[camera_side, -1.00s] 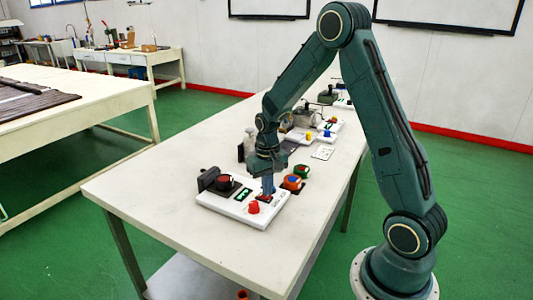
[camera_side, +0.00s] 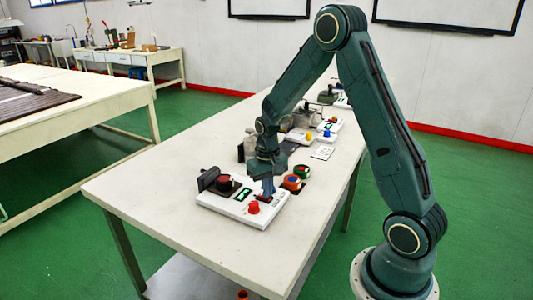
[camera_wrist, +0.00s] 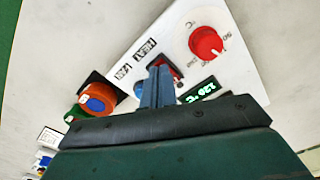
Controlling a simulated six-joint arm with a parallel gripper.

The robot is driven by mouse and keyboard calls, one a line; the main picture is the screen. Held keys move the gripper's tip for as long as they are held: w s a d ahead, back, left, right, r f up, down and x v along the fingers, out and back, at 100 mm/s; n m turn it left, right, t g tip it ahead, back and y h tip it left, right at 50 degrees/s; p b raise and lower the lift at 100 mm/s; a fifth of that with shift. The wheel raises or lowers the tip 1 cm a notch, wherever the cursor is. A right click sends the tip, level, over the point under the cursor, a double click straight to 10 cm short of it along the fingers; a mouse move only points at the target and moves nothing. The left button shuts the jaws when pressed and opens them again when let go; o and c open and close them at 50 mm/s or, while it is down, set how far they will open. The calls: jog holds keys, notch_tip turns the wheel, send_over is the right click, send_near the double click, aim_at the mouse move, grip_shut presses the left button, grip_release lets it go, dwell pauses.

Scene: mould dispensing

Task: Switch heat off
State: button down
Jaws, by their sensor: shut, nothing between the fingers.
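The white control panel (camera_side: 225,208) lies on the long table, and its near part shows in the wrist view (camera_wrist: 240,60). It bears the HEAT and FAN labels, a red dial knob (camera_wrist: 206,42) and a green digital display (camera_wrist: 202,92) that seems to read about 120 °C. A red switch (camera_wrist: 174,70) sits by the HEAT label, partly hidden by my fingers.
Orange-and-blue (camera_side: 292,182) and green (camera_side: 302,171) round pots stand behind my gripper. More equipment (camera_side: 328,127) fills the table's far end. The table's near left part is clear.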

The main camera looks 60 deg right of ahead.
jog(key=shift+r, duration=3.45)
jog(key=s+a+r+n+t, duration=0.3)
jog(key=s+a+r, duration=0.55)
jog(key=r, duration=0.45)
jog(key=s+a+r+n+t, duration=0.2)
jog(key=s+a, duration=0.4)
jog(key=s, duration=0.5)
jog(key=shift+s+a+r+n+t, duration=0.15)
jog(key=shift+r+n+t, duration=0.15)
jog(key=shift+r+n, duration=0.2)
